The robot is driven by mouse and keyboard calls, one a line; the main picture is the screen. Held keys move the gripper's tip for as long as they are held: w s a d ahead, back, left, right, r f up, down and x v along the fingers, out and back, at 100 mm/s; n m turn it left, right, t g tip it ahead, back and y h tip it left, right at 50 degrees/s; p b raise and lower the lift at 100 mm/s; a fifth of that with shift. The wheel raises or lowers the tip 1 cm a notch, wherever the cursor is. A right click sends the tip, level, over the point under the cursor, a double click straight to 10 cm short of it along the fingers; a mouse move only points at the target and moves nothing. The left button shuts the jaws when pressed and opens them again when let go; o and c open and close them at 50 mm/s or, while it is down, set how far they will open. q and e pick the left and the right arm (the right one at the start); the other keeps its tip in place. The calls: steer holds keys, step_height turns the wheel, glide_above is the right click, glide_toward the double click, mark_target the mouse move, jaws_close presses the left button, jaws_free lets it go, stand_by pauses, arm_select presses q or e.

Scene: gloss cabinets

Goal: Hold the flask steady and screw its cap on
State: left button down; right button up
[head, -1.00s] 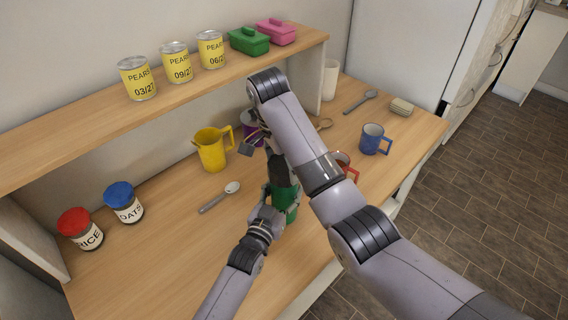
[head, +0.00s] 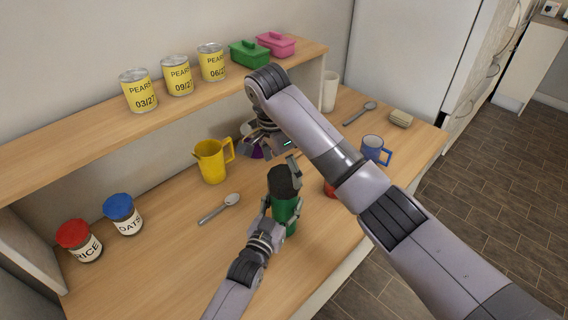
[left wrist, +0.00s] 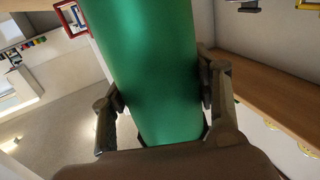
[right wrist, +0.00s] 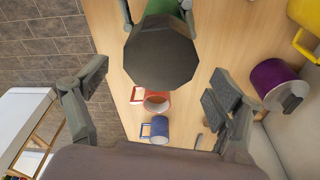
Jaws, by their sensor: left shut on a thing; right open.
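The green flask (head: 285,214) stands upright near the table's front edge, and its body fills the left wrist view (left wrist: 150,60). My left gripper (head: 273,212) is shut around the flask's body, one finger on each side. The black faceted cap (head: 284,181) sits on top of the flask; it also shows in the right wrist view (right wrist: 162,55). How tightly it sits cannot be told. My right gripper (head: 277,149) is open and empty, above and behind the cap. In the right wrist view its fingers are spread wide, apart from the cap.
A red mug (right wrist: 158,103) and a blue mug (head: 372,147) stand right of the flask. A yellow jug (head: 211,161), a spoon (head: 219,209) and a purple item (right wrist: 274,82) are near. A shelf with tins (head: 177,75) overhangs the back. Bare table lies front left.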

steer(key=shift+r, duration=0.55)
